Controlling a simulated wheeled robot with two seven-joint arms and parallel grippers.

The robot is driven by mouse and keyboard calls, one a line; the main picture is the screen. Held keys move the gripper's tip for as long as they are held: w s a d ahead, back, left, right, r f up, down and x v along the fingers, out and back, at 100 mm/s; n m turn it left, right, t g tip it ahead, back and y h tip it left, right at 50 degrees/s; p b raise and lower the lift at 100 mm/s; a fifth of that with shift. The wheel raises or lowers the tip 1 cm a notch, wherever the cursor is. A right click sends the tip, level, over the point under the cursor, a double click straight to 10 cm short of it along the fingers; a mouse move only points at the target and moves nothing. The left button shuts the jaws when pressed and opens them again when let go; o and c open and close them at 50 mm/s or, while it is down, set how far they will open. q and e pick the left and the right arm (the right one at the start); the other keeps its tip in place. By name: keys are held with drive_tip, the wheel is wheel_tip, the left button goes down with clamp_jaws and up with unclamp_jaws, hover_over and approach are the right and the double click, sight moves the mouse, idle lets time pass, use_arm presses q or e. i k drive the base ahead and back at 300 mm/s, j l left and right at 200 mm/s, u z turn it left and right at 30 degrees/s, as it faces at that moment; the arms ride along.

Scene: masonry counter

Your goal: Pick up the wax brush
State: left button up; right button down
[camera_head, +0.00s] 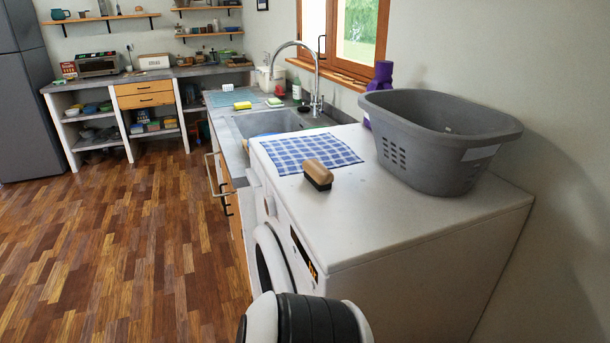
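A brush (318,175) with a light wooden back and dark bristles lies on the white top of the washing machine (408,222). It sits near the machine's front edge, just beside the blue checked cloth (311,153). It looks like the wax brush. Neither gripper shows in the head view. A white and black part of my own body is at the bottom edge, in front of the machine.
A grey laundry basket (432,145) stands on the machine at the back right, with a purple bottle (382,73) behind it. A sink (265,122) with a tall tap (316,88) lies beyond the cloth. The machine top right of the brush is clear.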

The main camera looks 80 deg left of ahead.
sight(322, 178)
drive_tip(key=k+u, duration=0.1)
drive_tip(key=u, duration=0.4)
drive_tip(key=k+u, duration=0.15)
drive_tip(key=u, duration=0.35)
drive_tip(key=j+u, duration=0.15)
drive_tip(key=u, duration=0.35)
drive_tip(key=i+u, duration=0.15)
drive_tip(key=u, duration=0.2)
drive_tip(key=i+u, duration=0.15)
drive_tip(key=u, duration=0.2)
drive_tip(key=i+l+u, duration=0.1)
drive_tip(key=u, duration=0.25)
drive_tip(key=z, duration=1.5)
drive_tip(key=u, duration=1.5)
drive_tip(key=j+z, duration=0.25)
drive_tip(key=j, duration=1.25)
drive_tip(key=k, duration=0.05)
